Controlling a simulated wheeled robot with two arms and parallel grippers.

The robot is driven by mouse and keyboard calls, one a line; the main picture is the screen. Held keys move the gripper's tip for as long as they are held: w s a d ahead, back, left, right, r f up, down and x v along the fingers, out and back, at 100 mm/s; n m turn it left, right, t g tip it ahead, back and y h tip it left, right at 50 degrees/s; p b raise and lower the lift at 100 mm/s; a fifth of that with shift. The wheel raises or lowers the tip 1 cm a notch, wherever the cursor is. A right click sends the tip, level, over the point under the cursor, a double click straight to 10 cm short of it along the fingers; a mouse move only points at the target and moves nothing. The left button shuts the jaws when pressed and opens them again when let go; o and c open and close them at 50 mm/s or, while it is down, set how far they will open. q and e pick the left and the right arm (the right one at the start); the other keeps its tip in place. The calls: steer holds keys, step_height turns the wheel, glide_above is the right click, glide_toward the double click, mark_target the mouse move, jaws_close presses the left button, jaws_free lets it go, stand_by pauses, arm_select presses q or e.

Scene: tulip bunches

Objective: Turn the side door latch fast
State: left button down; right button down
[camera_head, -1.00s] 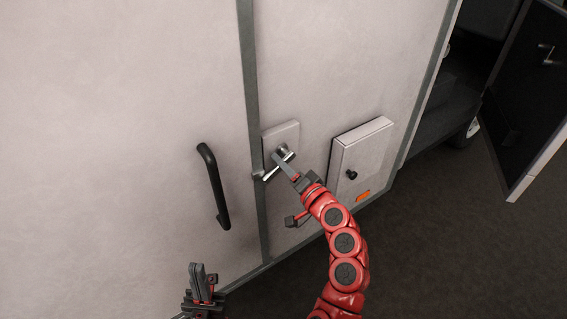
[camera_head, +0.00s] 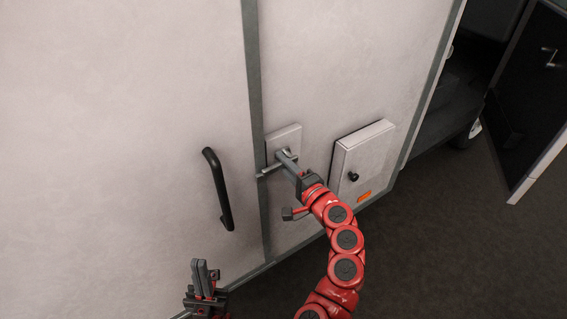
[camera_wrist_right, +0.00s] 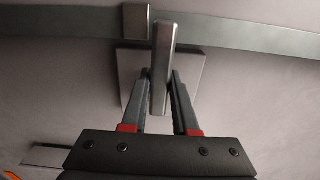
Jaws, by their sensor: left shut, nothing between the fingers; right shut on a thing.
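The side door latch (camera_head: 270,171) is a grey metal handle on a small pale square plate (camera_head: 284,136), beside the grey door strip. In the head view the handle lies nearly level, tilted slightly, its left end over the strip. My right gripper (camera_head: 284,160) is shut on the handle near the plate and partly hides it. In the right wrist view the handle (camera_wrist_right: 162,60) stands between the two fingers, its far end over the strip beside a small metal bracket (camera_wrist_right: 135,20). My left gripper (camera_head: 204,277) is shut and empty, low and apart from the door.
A black grab handle (camera_head: 217,188) is on the pale wall left of the strip (camera_head: 251,75). A pale box (camera_head: 363,150) with a black knob (camera_head: 353,177) and an orange marker (camera_head: 364,197) is right of the latch. An open dark door (camera_head: 535,85) stands at far right.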

stand_by(0.3)
steer(key=c, duration=0.7)
jaws_free()
steer(key=p+v, duration=0.1)
steer(key=v, duration=1.6)
steer(key=shift+s+d+p, duration=0.15)
steer(key=shift+p, duration=0.15)
